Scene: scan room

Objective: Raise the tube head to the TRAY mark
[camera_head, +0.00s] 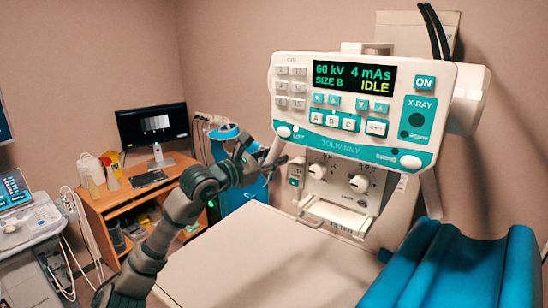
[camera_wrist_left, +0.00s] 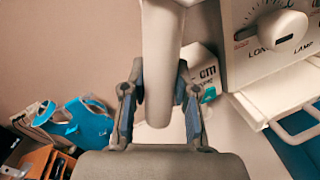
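The tube head's control panel (camera_head: 367,100) is white and teal, and its display reads 60 kV, 4 mAs, SIZE B, IDLE. Below it is the collimator with dials (camera_head: 340,182); it also shows in the right of the left wrist view (camera_wrist_left: 268,35). A white handle bar (camera_head: 274,150) slopes down from the panel's lower left. My left gripper (camera_head: 266,150) is at this bar with fingers spread. In the left wrist view, the bar (camera_wrist_left: 163,65) runs between the fingers of my left gripper (camera_wrist_left: 159,75); contact is unclear. My right gripper and the TRAY mark are not visible.
A pale table (camera_head: 265,265) lies below the tube head. A blue cushion (camera_head: 460,270) is at the right. Black cables rise at the panel's top right.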

